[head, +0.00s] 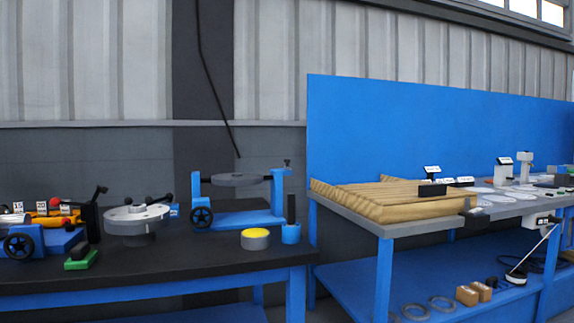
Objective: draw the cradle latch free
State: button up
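A blue cradle (240,219) stands on the left bench, with two uprights and a grey flanged disc (238,180) held level between them. A black handwheel (201,218) is on its left upright. A small dark knob on a pin (287,163) sticks up at the top of the right upright; it may be the latch, but it is too small to tell how far it is in. My gripper is not in this view.
The black-topped left bench (170,268) also holds a yellow-topped round tin (255,239), a blue cup with a dark handle (291,233), a grey round fixture (137,216) and a green block (81,259). A right bench (410,229) carries wooden boards (400,205).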

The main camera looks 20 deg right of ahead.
aim_at(287, 160)
jog(key=z, duration=0.05)
jog(key=i, duration=0.4)
jog(key=u, duration=0.05)
jog(key=k, duration=0.55)
jog(key=z, duration=0.85)
jog(key=i, duration=1.6)
jog(key=u, duration=0.85)
